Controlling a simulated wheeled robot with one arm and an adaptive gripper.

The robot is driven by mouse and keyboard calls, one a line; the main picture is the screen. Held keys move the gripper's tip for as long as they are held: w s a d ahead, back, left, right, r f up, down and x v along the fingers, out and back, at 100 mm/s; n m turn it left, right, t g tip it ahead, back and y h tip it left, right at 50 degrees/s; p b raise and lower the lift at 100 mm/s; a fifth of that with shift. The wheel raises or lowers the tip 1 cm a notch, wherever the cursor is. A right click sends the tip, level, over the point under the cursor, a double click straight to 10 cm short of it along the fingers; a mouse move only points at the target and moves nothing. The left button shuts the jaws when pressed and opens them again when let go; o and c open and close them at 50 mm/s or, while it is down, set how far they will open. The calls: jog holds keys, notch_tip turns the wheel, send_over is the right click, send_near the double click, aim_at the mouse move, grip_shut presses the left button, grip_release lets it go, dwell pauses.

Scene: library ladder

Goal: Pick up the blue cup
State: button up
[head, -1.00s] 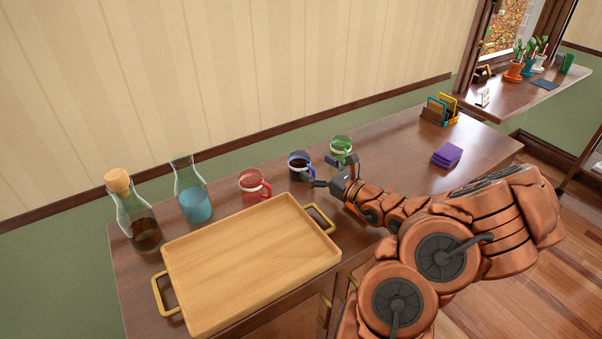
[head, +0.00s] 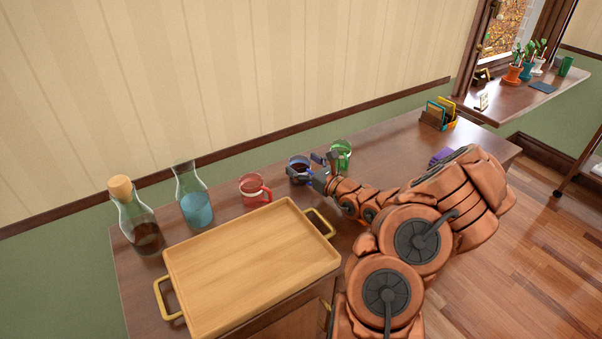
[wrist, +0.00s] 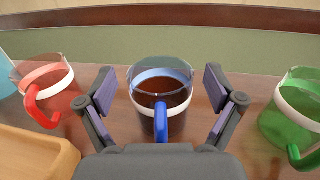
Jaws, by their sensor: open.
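The blue cup (head: 297,169) stands upright on the wooden counter between a red cup and a green cup. In the wrist view the blue cup (wrist: 161,98) is glass with a pale band, a blue handle facing my gripper and dark liquid inside. My gripper (head: 312,167) is open, and in the wrist view its two fingers (wrist: 160,95) are spread to the left and right of the cup, with gaps on both sides. In the head view my gripper partly covers the cup.
The red cup (head: 255,188) is to the left and the green cup (head: 340,155) to the right. A wooden tray (head: 250,265) with brass handles lies in front. Two glass bottles stand at the left, one corked (head: 136,215) and one with blue liquid (head: 193,195). The wall is close behind.

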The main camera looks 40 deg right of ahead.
jog(key=shift+w, duration=0.4)
jog(key=shift+c, duration=0.2)
jog(key=c, duration=1.3)
